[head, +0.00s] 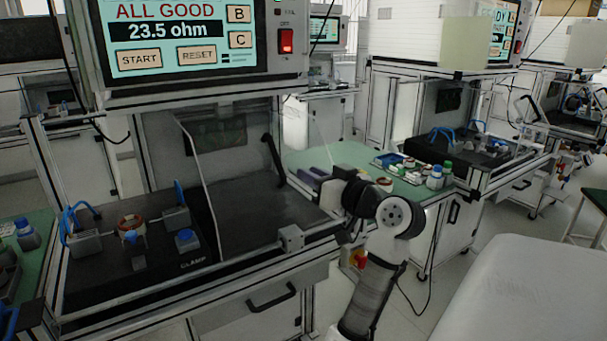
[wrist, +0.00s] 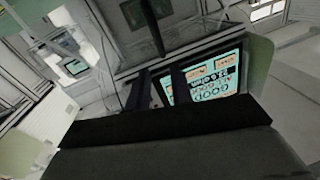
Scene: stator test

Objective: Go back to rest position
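My arm rises from the bottom of the head view, and its dark wrist end is over the right side of the test station. My gripper (wrist: 161,88) shows in the wrist view as two dark fingers standing apart with nothing seen between them. In the head view its fingertips are hard to make out. The tester screen (head: 168,36) reads "ALL GOOD" and "23.5 ohm". It also shows upside down in the wrist view (wrist: 208,84), beyond the fingers. A copper-coloured stator (head: 131,224) sits in the fixture on the black station bed, well left of my arm.
A green table (head: 345,153) with small parts and bottles lies behind my wrist. The floor at right is partly open beside a pale surface (head: 510,285).

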